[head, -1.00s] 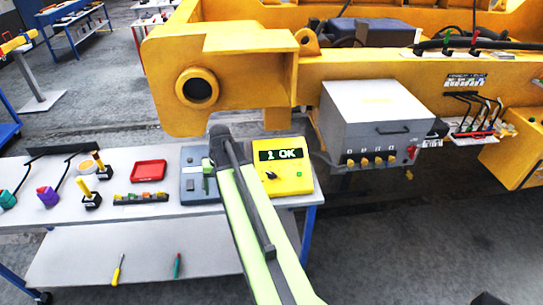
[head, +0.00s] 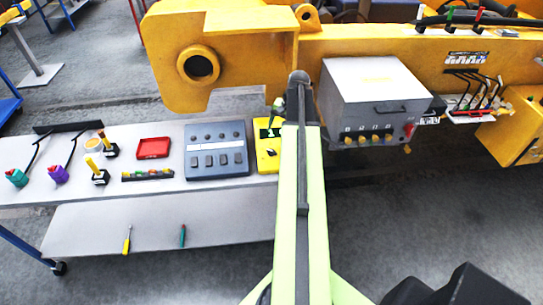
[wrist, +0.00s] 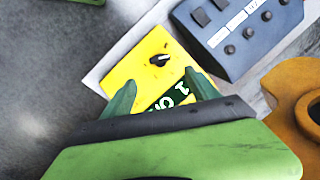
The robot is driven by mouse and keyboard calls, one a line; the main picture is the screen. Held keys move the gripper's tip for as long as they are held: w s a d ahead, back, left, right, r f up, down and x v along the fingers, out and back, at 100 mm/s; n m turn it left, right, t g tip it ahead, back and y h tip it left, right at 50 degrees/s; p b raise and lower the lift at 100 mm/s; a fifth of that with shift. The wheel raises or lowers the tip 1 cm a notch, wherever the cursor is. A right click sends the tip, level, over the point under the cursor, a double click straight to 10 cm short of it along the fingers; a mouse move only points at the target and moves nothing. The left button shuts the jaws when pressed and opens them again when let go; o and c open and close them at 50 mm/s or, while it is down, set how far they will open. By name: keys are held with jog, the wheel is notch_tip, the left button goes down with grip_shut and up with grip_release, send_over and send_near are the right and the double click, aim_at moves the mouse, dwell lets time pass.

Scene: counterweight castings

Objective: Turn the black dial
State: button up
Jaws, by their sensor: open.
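The black dial (wrist: 160,60) sits on the face of a yellow box (wrist: 136,70) with a dark display showing green-white characters, partly covered in the wrist view. In the head view, the left part of the yellow box (head: 268,160) shows on the table, and my arm hides the rest of it. My gripper (wrist: 162,88) is open, with its two green fingers apart over the display side of the box. The dial lies beyond the fingertips and between their lines, and nothing is held. One green finger shows in the head view (head: 277,108).
A blue-grey button box (head: 217,160) stands just left of the yellow box. A red tray (head: 153,148) and several tools lie further left on the table (head: 150,195). A grey switch cabinet (head: 375,85) and yellow machine frame (head: 230,45) stand close behind and right.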

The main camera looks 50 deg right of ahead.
aim_at(272, 150)
jog(key=b+x, duration=1)
jog(key=x, duration=0.2)
jog(key=shift+a+f+b, duration=0.1)
jog(key=shift+f+b, duration=0.25)
jog(key=shift+f, duration=0.05)
jog(key=shift+r, duration=0.1)
jog(key=shift+c, duration=0.3)
